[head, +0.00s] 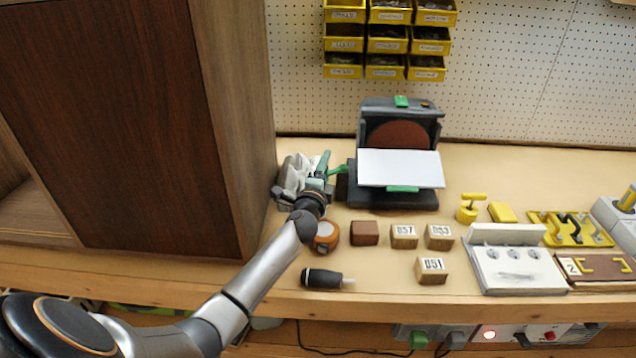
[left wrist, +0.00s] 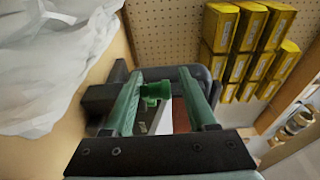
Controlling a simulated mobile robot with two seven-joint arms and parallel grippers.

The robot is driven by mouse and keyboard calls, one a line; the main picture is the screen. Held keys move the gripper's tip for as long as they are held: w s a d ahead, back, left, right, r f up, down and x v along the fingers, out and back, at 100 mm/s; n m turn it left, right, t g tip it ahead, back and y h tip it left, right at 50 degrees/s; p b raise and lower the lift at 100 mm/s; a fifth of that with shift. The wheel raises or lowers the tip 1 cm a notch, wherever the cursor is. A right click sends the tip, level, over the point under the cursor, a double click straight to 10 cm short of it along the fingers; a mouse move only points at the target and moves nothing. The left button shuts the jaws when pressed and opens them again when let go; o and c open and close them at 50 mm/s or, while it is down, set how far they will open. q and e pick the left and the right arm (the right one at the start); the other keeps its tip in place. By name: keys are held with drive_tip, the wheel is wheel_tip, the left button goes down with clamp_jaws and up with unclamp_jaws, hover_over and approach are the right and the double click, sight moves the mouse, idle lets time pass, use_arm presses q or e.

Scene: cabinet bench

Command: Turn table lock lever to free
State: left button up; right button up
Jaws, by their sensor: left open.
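The disc sander (head: 398,196) stands at the back of the bench, with a brown disc and a white tilting table (head: 400,167). A green lever (head: 338,170) sticks out from its left side. In the left wrist view the green lever (left wrist: 155,91) shows between my two fingers. My left gripper (head: 326,165) has green fingers and is open just left of the sander, at the lever; its fingertips in the wrist view (left wrist: 160,82) are apart on either side of it. I cannot tell whether either finger touches the lever. My right gripper is not in view.
A tall wooden cabinet (head: 235,130) closes off the left. A tape measure (head: 326,233), a brown block (head: 364,232), numbered blocks (head: 431,269) and a screwdriver (head: 322,278) lie in front. Yellow bins (head: 387,45) hang behind.

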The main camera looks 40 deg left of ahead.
use_arm(q)
drive_tip(key=v, duration=1)
drive_tip(key=shift+s, duration=0.1)
drive_tip(key=shift+s+r, duration=0.1)
drive_tip(key=shift+s, duration=0.05)
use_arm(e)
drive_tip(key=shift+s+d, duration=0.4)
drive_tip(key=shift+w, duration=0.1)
